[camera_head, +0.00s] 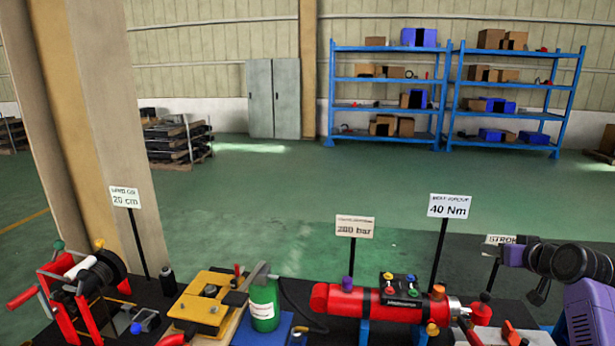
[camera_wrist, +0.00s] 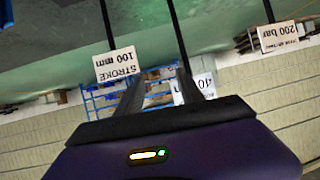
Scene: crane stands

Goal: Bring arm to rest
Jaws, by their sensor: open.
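My arm (camera_head: 587,305), purple with black joints, is folded at the right edge of the head view, above the right end of the bench. My gripper (camera_wrist: 160,76) shows in the wrist view with its two dark fingers apart and nothing visible between them. That view is upside down. Beyond the fingers are a sign reading STROKE 100 mm (camera_wrist: 117,64) and blue shelves. In the head view the arm partly covers the stroke sign (camera_head: 494,239); the fingers cannot be made out clearly there.
The bench holds a red cylinder (camera_head: 345,301), a green bottle (camera_head: 264,303), a yellow device (camera_head: 199,309) and a red-framed reel (camera_head: 75,298). Signs on posts, such as the 40 Nm sign (camera_head: 449,206), rise behind. A pillar (camera_head: 105,130) stands left.

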